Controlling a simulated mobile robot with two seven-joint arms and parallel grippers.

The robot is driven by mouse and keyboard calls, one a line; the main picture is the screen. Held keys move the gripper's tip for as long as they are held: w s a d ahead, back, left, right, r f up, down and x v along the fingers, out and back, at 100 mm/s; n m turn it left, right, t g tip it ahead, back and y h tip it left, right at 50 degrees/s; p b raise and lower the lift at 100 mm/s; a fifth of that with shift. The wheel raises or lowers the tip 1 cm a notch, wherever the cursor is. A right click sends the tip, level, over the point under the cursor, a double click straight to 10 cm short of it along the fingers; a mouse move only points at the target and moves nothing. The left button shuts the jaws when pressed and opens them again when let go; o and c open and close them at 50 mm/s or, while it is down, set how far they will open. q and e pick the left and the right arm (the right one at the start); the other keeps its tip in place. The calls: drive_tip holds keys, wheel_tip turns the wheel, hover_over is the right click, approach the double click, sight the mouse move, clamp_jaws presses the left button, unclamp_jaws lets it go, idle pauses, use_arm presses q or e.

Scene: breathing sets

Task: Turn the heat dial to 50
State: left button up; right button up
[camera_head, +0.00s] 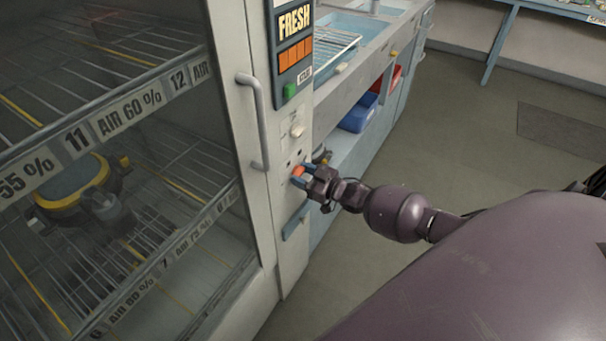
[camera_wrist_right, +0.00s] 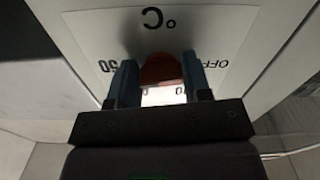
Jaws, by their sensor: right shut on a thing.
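The heat dial (camera_head: 297,170) is a small orange-red knob low on the cabinet's right-hand control panel. In the right wrist view the dial (camera_wrist_right: 161,68) sits on a white plate (camera_wrist_right: 215,28) marked °C, with 50 and OFF printed upside down. My right gripper (camera_head: 303,176) has its blue fingers on either side of the dial and is shut on it. In the right wrist view the fingers (camera_wrist_right: 160,82) hide the dial's sides. I cannot tell which mark the dial points to. My left gripper is out of view.
A glass-doored cabinet with a grey handle (camera_head: 256,120) stands at the left, with wire shelves and a yellow-black mask (camera_head: 75,185) inside. A green button (camera_head: 290,91) and a beige knob (camera_head: 297,131) sit above the dial. A counter with a blue bin (camera_head: 358,113) runs behind.

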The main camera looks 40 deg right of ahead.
drive_tip(key=shift+m, duration=1)
drive_tip(key=o, duration=0.9)
drive_tip(key=p+v, duration=0.1)
drive_tip(key=v, duration=1)
drive_tip(key=shift+w, duration=0.1)
